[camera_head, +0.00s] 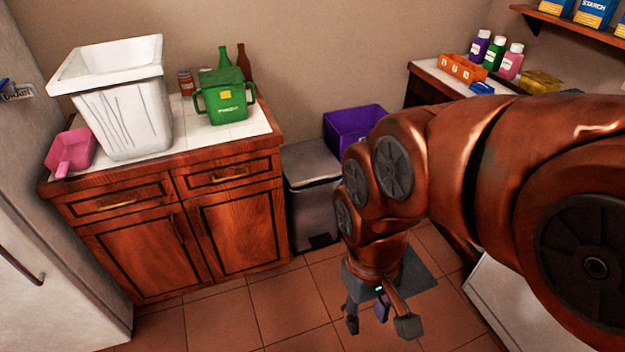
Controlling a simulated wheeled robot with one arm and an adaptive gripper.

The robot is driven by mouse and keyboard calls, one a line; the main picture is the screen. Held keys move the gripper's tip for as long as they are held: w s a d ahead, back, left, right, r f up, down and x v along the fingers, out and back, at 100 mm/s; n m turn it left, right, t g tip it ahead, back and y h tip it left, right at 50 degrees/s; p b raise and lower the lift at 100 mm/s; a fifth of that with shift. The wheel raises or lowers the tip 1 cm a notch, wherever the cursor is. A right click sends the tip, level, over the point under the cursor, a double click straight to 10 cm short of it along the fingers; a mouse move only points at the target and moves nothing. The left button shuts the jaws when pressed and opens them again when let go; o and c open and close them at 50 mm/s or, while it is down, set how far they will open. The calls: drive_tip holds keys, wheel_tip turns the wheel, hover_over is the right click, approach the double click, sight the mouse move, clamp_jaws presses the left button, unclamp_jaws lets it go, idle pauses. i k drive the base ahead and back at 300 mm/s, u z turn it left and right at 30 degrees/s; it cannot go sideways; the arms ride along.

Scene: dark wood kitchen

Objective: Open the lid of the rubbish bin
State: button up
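A grey metal rubbish bin (312,205) stands on the floor just right of the wooden cabinet. Its flat lid (311,162) is shut. A dark pedal shows at the bin's foot. My arm hides part of the bin's right side. My gripper (381,322) hangs low over the tiled floor, in front and to the right of the bin, apart from it. Its fingers are spread and nothing is between them.
A wooden cabinet (190,228) with a white basket (122,105), a pink dustpan (71,152) and a green container (224,97) stands left. A purple crate (352,127) is behind the bin. A white appliance (505,305) is at right. Floor in front is clear.

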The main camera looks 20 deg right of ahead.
sight(311, 162)
drive_tip(key=z, duration=0.15)
drive_tip(key=i, duration=0.9)
drive_tip(key=u, duration=0.3)
